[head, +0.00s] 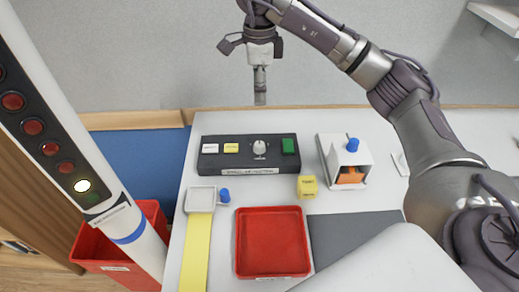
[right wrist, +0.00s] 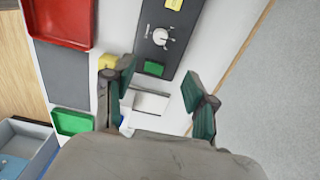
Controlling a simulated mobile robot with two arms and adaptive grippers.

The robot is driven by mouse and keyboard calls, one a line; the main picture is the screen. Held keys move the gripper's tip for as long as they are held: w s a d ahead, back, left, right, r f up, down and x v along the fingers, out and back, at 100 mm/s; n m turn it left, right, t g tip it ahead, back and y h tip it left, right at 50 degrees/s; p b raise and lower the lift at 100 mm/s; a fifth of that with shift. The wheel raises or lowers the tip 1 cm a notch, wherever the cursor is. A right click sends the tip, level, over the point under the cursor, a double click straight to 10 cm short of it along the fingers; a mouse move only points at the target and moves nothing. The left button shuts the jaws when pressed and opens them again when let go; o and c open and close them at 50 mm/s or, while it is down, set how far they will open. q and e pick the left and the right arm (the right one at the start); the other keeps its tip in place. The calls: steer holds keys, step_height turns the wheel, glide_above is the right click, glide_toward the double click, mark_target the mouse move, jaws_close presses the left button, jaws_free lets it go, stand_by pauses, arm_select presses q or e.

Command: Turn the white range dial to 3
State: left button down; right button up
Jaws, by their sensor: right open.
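The white range dial (head: 259,148) sits on a dark control panel (head: 219,163) at the back of the white table. It also shows in the right wrist view (right wrist: 159,37). Its numbers and the setting it points to are too small to read. On the panel, a white button (head: 210,148) and a yellow button (head: 231,148) are left of the dial, and a green button (head: 289,146) is right of it. My right gripper (head: 260,98) points down above and behind the panel, apart from the dial. In the right wrist view its fingers (right wrist: 158,85) are spread and empty. My left gripper is out of view.
A white housing (head: 333,151) with a blue knob (head: 352,145) stands right of the panel. A white column with red lamps (head: 33,127) rises at left.

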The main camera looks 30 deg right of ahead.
steer(key=b, duration=0.4)
glide_toward(259, 144)
step_height(259, 144, down, 8)
steer(key=p, duration=0.3)
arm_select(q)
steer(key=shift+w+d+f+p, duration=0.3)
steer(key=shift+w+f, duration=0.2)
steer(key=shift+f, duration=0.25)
arm_select(e)
steer(key=shift+f, duration=0.75)
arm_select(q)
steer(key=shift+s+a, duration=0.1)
arm_select(e)
jaws_close()
